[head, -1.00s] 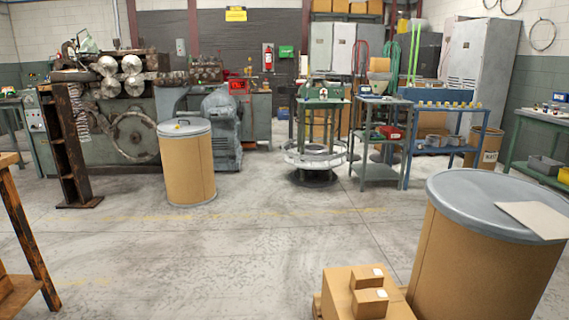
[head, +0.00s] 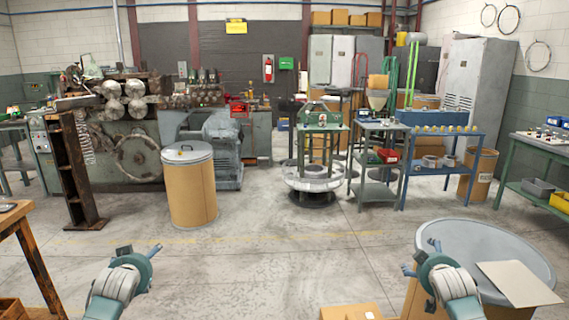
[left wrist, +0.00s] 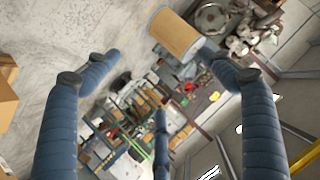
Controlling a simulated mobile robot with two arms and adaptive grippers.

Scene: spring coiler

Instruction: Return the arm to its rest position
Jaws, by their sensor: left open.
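My left gripper (head: 139,252) is raised at the lower left of the head view, in front of bare floor. It also shows in the left wrist view (left wrist: 160,78), with its blue fingers spread wide and nothing between them. My right gripper (head: 421,257) is at the lower right of the head view, in front of the large grey-lidded drum (head: 480,240). Its fingers look apart, and nothing shows between them. Both forearms point forward from the bottom edge of the picture.
A cardboard drum (head: 192,190) stands mid-floor before the coiling machine (head: 130,140). A wooden bench (head: 35,255) stands at left, and cardboard boxes (head: 350,312) sit low near the right arm. A green table (head: 540,145) is at right. The middle floor is clear.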

